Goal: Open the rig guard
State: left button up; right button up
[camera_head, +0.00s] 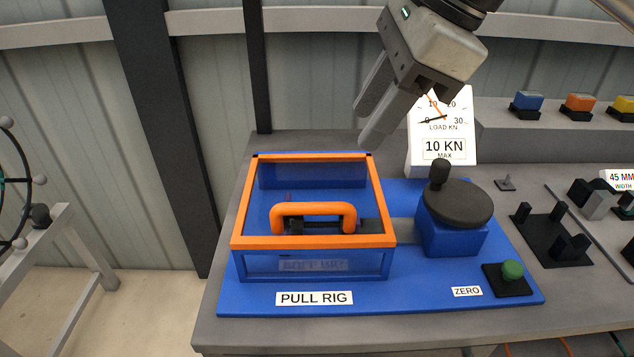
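The rig guard (315,242) is a box with an orange frame on top and clear sides, lying closed over the blue pull rig base (390,297). An orange handle (313,209) arches over the guard near its front. Dark rig parts show through it. My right gripper (385,118) comes in from the top, above and behind the guard's back right corner. Its two fingers are spread apart with nothing between them, and it is clear of the handle. My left gripper is not in view.
Right of the guard stand a blue block with a black crank wheel (457,203) and a green zero button (512,269). A load dial (441,130) stands behind. Dark fixtures (552,236) and coloured buttons (579,102) are further right. A wheeled stand (45,225) is at left.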

aim_at(312, 204)
jog(key=x, duration=0.7)
jog(key=p+x, duration=0.1)
jog(key=x, duration=0.6)
jog(key=shift+s+a+f, duration=0.15)
jog(key=shift+s+f, duration=0.05)
jog(key=shift+f, duration=0.1)
grip_shut()
jog(key=shift+r, duration=0.1)
